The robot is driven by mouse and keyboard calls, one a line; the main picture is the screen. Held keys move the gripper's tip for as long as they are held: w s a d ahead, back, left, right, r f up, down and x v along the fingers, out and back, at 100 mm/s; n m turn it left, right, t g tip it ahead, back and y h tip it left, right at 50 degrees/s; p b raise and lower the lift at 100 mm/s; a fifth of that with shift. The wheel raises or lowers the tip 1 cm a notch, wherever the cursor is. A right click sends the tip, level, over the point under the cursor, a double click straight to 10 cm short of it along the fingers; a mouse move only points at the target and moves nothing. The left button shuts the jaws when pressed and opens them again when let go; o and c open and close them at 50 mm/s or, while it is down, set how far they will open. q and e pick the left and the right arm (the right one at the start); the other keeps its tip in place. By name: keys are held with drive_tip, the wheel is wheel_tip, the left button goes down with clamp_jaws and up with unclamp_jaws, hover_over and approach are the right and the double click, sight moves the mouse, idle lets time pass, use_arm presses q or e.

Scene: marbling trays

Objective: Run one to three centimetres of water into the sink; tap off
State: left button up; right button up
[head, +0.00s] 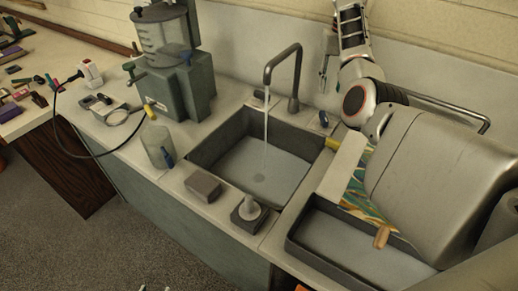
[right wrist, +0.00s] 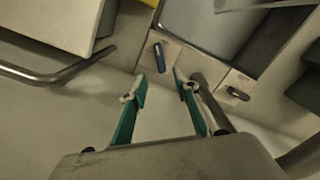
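The sink (head: 205,164) is a grey basin with its drain showing. A thin water stream (head: 267,125) falls into it from the arched tap (head: 284,57). Water depth cannot be read. One dark blue tap lever (head: 323,118) is on the right of the tap and another lever (head: 259,95) on the left. My right gripper (head: 323,86) is right of the tap. In the right wrist view its teal fingers (right wrist: 161,84) are open and empty, apart from the near lever (right wrist: 159,57) just beyond the tips. Only small pale bits, possibly my left gripper, show at the head view's bottom edge.
A green-grey machine (head: 185,88) with a clear vessel stands left of the sink. A clear jar (head: 158,147), a grey block (head: 203,186) and a stamp-like knob (head: 249,211) sit at the counter's front. A grey tray (head: 330,254) lies right. A metal rail (right wrist: 55,75) is nearby.

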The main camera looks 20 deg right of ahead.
drive_tip(key=w+a+r+n+t, duration=0.1)
drive_tip(key=w+a+r+t, duration=0.1)
drive_tip(key=w+r, duration=0.4)
drive_tip(key=m+g, duration=0.1)
drive_tip(key=g, duration=0.1)
hover_over(325, 116)
wheel_tip(325, 116, down, 10)
drive_tip(key=shift+w+f, duration=0.1)
drive_tip(key=shift+f, duration=0.15)
wheel_tip(325, 116, down, 8)
drive_tip(key=shift+r, duration=0.2)
clamp_jaws()
